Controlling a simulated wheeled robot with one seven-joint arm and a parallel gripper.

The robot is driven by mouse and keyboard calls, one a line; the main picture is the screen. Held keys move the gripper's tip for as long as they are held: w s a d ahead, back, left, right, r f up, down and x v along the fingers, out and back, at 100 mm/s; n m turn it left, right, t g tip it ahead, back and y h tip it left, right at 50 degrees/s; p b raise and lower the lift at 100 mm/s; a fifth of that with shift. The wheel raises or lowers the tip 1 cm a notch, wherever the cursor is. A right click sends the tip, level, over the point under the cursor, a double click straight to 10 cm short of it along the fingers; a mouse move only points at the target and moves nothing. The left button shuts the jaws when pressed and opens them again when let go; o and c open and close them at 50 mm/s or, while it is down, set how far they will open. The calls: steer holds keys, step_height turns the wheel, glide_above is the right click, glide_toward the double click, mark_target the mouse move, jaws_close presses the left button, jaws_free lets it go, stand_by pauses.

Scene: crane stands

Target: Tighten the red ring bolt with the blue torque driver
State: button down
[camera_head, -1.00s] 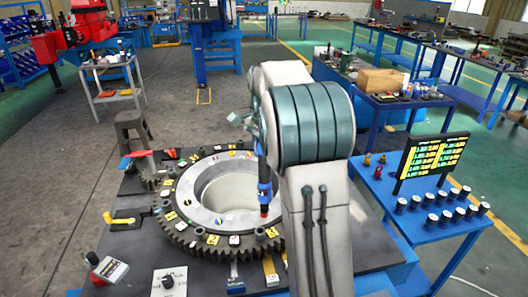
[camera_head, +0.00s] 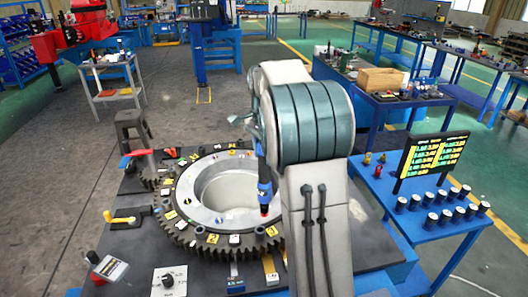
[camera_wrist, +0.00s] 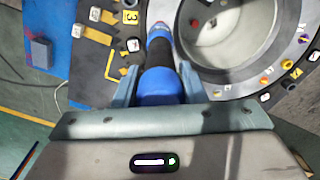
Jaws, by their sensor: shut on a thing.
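The blue torque driver (camera_head: 264,187) hangs upright from my gripper, its tip low over the right front part of the toothed ring (camera_head: 186,236). In the wrist view my gripper (camera_wrist: 158,88) is shut on the driver's blue and black body (camera_wrist: 160,53), a finger on each side. A small red spot (camera_head: 264,210) shows right at the driver's tip; it looks like the red ring bolt, but I cannot tell whether the tip touches it. Several coloured bolts and numbered tags sit around the ring. My arm hides the ring's right side.
A blue side table (camera_head: 430,238) at the right holds several dark cylinders and a lit display board (camera_head: 430,155). On the dark bench lie a yellow-handled tool (camera_head: 122,217), a boxed device (camera_head: 108,268) and a dial plate (camera_head: 168,281). A stool (camera_head: 131,125) stands behind left.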

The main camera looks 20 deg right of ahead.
steer(key=shift+f+b, duration=0.45)
steer(key=shift+f, duration=0.2)
steer(key=shift+f+p, duration=0.2)
steer(key=shift+p, duration=0.4)
stand_by(3.4)
steer(key=shift+r, duration=0.1)
steer(key=shift+r+p, duration=1.8)
steer(key=shift+r, duration=0.75)
